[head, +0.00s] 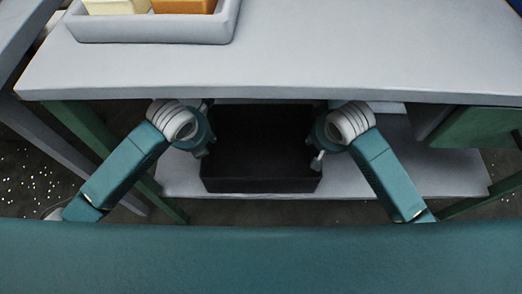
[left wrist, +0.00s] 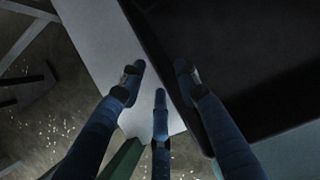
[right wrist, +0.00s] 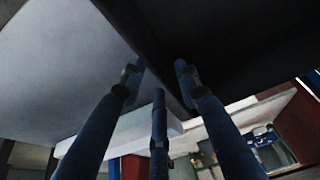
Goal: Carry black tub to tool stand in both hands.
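The black tub (head: 262,185) sits on the grey lower shelf, below the front edge of the bench top. Its far part is in shadow. My left gripper (head: 205,145) is at the tub's left side and my right gripper (head: 317,150) at its right side. In the left wrist view the fingers (left wrist: 158,85) are spread, with the tub's edge (left wrist: 150,35) running between them. In the right wrist view the fingers (right wrist: 158,85) are likewise spread around the tub's edge (right wrist: 135,30). I see no finger clearly pressed on the tub. I cannot make out a tool stand.
The grey bench top (head: 330,60) overhangs the tub. A grey tray (head: 150,30) with yellow and orange blocks stands on it at the left. Green legs and a green panel (head: 480,127) flank the lower shelf (head: 420,170), which is bare to the right of the tub.

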